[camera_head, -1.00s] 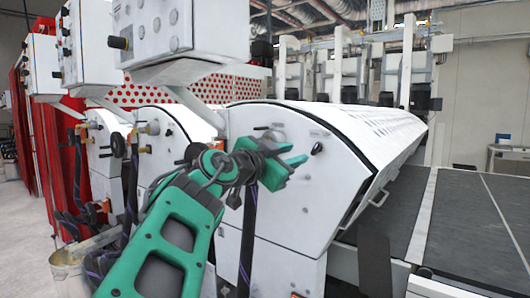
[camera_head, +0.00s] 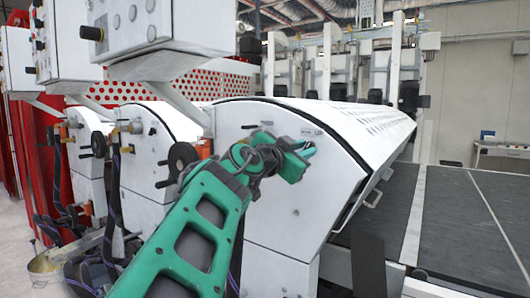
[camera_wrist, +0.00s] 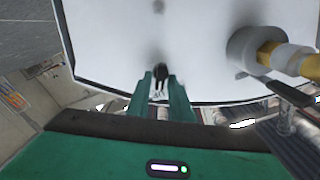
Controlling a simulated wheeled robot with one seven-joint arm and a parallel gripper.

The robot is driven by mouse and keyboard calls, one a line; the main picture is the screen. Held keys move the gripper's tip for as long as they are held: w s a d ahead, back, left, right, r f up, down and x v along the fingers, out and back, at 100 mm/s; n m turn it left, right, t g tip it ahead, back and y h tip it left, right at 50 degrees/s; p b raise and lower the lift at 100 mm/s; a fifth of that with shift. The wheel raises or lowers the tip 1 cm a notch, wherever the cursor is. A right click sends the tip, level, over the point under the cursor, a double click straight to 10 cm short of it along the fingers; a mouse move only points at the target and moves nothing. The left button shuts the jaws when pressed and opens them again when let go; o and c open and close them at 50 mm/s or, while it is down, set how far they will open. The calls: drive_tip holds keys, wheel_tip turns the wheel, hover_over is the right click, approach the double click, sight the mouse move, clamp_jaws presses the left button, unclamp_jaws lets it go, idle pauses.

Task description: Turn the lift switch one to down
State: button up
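The lift switch, a small black knob (camera_wrist: 160,71), shows in the wrist view on the white curved end panel (camera_wrist: 205,50). A label reading UP lies beside it, upside down in this view. My gripper (camera_wrist: 161,84) has its two green fingers on either side of the label, tips close to the knob. The fingers stand apart; whether they touch the knob I cannot tell. In the head view my gripper (camera_head: 304,153) is in front of the white panel (camera_head: 290,205) and hides the switch. Part of the UP label shows just above the fingers.
A grey cylinder with a brass fitting (camera_wrist: 256,48) sticks out of the panel to the right in the wrist view. A black handwheel (camera_head: 183,160) is left of my arm. The dark conveyor (camera_head: 460,215) lies to the right.

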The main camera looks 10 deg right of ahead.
drive_tip(key=shift+a, duration=0.1)
clamp_jaws()
